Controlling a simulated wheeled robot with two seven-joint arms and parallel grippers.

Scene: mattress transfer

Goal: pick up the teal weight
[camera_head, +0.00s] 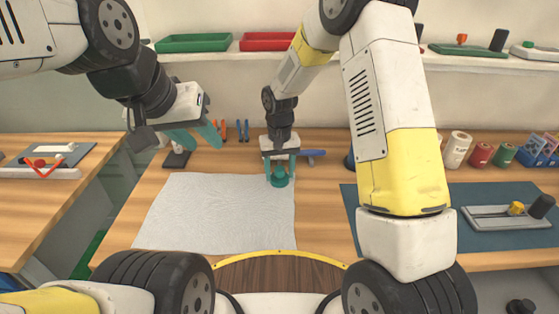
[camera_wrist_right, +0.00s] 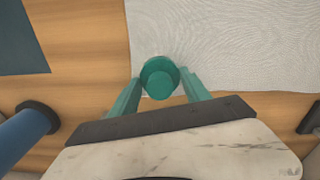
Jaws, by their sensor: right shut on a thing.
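The teal weight (camera_head: 279,179) is a small round piece with a knob on top, at the right edge of the white textured mat (camera_head: 215,212). My right gripper (camera_head: 280,168) reaches down over it and is shut on it. In the right wrist view the weight (camera_wrist_right: 160,77) sits between the two teal fingers of the right gripper (camera_wrist_right: 160,88). Whether it touches the mat is hard to tell. My left gripper (camera_head: 194,138) is in the air above the back left of the mat, with its teal fingers apart and nothing seen between them.
Orange and blue tools (camera_head: 242,130) stand behind the mat. A blue cylinder (camera_head: 313,154) lies right of the right gripper. A dark teal mat (camera_head: 490,215) with a grey fixture (camera_head: 505,217) covers the right side. Rolls (camera_head: 457,149) stand behind it. A shelf with green (camera_head: 194,43) and red (camera_head: 267,41) trays runs along the wall.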

